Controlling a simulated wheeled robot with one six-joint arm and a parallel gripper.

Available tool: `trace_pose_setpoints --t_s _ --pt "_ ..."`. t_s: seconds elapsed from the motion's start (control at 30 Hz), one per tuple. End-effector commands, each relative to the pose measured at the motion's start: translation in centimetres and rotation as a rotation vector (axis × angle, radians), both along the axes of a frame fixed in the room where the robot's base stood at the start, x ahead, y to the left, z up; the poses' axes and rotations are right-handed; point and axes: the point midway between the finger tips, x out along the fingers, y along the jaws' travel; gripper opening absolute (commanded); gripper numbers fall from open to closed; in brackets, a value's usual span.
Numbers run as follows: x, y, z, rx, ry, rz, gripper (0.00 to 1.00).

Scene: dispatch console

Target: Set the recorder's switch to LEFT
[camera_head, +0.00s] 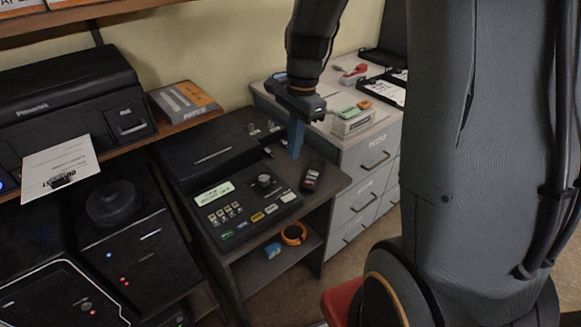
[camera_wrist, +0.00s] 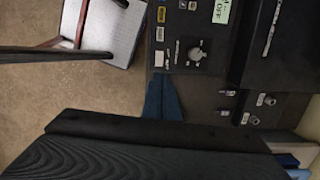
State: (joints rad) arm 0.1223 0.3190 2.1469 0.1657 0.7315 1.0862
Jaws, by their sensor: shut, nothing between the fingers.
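The recorder (camera_head: 236,209) is a dark box on a stand, with a lit display (camera_head: 215,193), rows of small buttons and a round knob (camera_head: 264,181). The knob also shows in the wrist view (camera_wrist: 196,53), right of the fingertips. I cannot read its setting or its markings. My gripper (camera_head: 294,152) points down with its blue fingers shut and empty. In the head view it is beyond and right of the knob, apart from it. In the wrist view the fingers (camera_wrist: 163,80) appear at the recorder's edge. Their height above the stand is unclear.
A small dark handset (camera_head: 312,177) lies right of the recorder. Small knobs and sockets (camera_wrist: 257,109) sit on a dark unit behind. A grey drawer cabinet (camera_head: 366,190) stands right, with a green-topped box (camera_head: 352,118) on it. A printer (camera_head: 70,95) stands left. An orange coil (camera_head: 293,234) lies below.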

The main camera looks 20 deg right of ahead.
Motion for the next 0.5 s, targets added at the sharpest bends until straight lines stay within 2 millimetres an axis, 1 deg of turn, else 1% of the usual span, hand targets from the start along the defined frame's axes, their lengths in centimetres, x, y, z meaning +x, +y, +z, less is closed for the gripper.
trace_pose_setpoints --t_s 0.17,0.5 --pt "-0.06 0.22 -0.01 -0.008 0.028 -0.239 0.0" --pt "-0.27 0.6 0.11 -0.03 0.099 -0.848 0.0"
